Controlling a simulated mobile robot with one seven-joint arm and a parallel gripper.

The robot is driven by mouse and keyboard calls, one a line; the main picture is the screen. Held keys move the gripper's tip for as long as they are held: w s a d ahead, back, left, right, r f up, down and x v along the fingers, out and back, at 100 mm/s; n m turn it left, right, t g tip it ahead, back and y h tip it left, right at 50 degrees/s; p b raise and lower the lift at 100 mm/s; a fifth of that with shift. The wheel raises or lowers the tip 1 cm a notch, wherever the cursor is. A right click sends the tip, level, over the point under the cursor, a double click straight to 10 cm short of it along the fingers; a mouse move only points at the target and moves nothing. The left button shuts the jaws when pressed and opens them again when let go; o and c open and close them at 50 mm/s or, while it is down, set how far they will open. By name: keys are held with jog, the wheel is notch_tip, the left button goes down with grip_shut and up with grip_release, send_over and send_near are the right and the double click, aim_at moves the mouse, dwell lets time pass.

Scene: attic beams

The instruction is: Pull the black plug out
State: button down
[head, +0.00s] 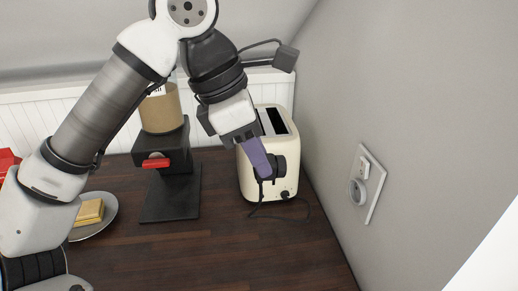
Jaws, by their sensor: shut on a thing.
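My gripper (265,172), with a purple finger showing, is shut on the black plug (277,168) and holds it in front of the cream toaster (247,186). The near finger and the arm hide part of the plug. A thin black cord (261,194) hangs from the plug and curls on the counter by the toaster's base. The white wall socket plate (372,187) is on the grey wall at the right. Its round socket (357,191) looks empty, and the plug is well apart from it.
A black stand with a red lever (156,162) carries a tan canister (160,111) left of the toaster. A plate (108,212) with a yellow block (89,212) lies at the left. The dark wooden counter (240,255) is clear in front.

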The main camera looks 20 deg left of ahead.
jog(key=shift+s+a, duration=0.65)
jog(key=shift+a, duration=0.35)
jog(key=shift+s+a, duration=0.65)
jog(key=shift+a, duration=0.35)
dwell(0.4)
dwell(0.6)
